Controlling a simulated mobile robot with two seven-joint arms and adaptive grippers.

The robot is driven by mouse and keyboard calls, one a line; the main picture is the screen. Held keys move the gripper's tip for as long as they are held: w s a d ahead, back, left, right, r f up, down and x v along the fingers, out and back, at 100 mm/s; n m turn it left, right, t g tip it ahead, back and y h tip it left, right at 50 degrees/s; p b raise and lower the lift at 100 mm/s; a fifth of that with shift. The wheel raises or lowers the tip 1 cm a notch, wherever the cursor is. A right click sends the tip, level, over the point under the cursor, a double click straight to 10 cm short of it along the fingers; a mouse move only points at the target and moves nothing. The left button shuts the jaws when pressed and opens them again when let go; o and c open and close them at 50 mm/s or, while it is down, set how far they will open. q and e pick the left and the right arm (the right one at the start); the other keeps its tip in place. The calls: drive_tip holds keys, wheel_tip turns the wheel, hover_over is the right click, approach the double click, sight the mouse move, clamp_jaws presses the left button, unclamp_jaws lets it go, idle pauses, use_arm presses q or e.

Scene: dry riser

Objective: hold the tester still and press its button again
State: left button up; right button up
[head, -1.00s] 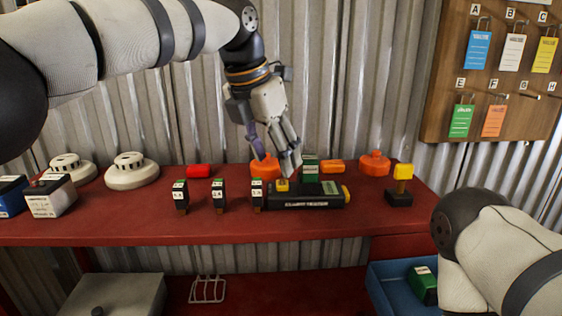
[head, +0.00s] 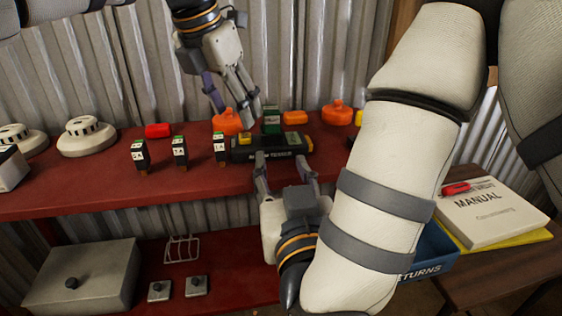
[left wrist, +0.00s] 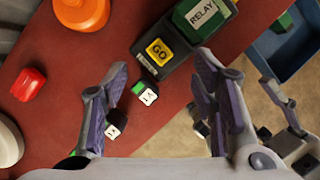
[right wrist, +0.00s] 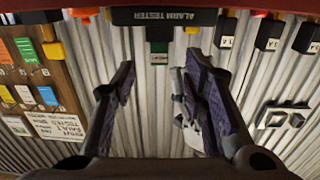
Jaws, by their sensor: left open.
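The black alarm tester (head: 290,148) lies on the red shelf, with a green relay (head: 271,120) standing in it. Its yellow GO button (head: 245,138) is at its left end; the button also shows in the left wrist view (left wrist: 160,51). My left gripper (head: 236,114) is open, its fingertips above and behind that end, apart from the button. My right gripper (head: 282,163) is open in front of the tester, low at the shelf's front edge. In the right wrist view the tester (right wrist: 165,17) appears upside down beyond the open fingers, with nothing between them.
Several small labelled black blocks, one of them a block (head: 180,152), stand left of the tester. Orange domes, such as this one (head: 336,110), and a red block (head: 158,131) are behind. A blue returns bin (head: 428,250) and manual (head: 490,210) are at right.

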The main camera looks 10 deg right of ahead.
sight(273, 135)
drive_tip(key=w, duration=1.1)
drive_tip(key=shift+w+d, duration=0.2)
drive_tip(key=shift+d, duration=0.1)
clamp_jaws()
use_arm(q)
clamp_jaws()
idle(0.7)
